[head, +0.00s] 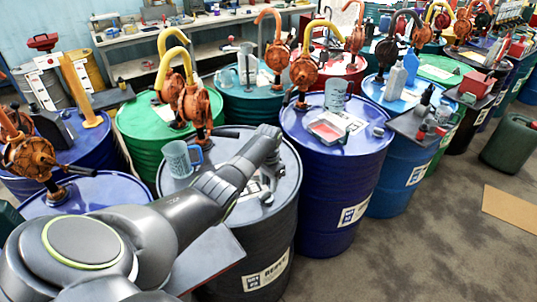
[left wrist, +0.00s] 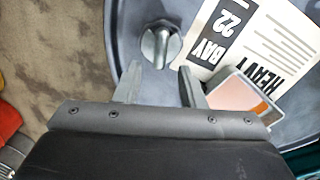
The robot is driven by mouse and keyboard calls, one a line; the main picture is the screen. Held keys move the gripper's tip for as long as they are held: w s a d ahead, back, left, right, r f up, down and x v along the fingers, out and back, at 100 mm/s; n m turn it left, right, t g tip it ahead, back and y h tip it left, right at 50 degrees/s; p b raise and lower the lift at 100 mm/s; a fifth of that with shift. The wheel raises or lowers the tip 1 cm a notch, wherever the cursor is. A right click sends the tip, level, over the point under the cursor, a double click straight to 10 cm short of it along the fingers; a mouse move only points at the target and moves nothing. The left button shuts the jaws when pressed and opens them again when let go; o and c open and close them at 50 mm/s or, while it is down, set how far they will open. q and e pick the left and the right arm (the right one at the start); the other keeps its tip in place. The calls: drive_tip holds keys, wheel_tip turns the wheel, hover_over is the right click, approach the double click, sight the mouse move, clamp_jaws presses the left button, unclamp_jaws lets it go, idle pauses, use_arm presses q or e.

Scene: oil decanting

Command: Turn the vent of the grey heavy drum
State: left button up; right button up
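The grey heavy drum (head: 270,240) stands in the middle of the head view, with a white label low on its side. My left arm reaches over its lid, with the left gripper (head: 263,188) above the lid. In the left wrist view the vent (left wrist: 160,45), a round grey cap with a raised ridge, sits on the lid (left wrist: 137,20). My left gripper (left wrist: 158,69) is open, its two fingers apart and empty, with the vent just beyond the fingertips. I cannot tell the height between fingers and vent. My right gripper is not seen.
A paper sheet reading "BAY 22" and "HEAVY" (left wrist: 262,45) and a small tray-like box (left wrist: 240,98) lie beside the vent. A clear jug (head: 180,158) stands at the lid's left. A blue drum (head: 335,175) is close on the right.

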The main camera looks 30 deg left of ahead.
sight(269, 191)
use_arm(q)
wheel_tip(269, 191, up, 14)
drive_tip(key=b, duration=0.2)
idle(0.7)
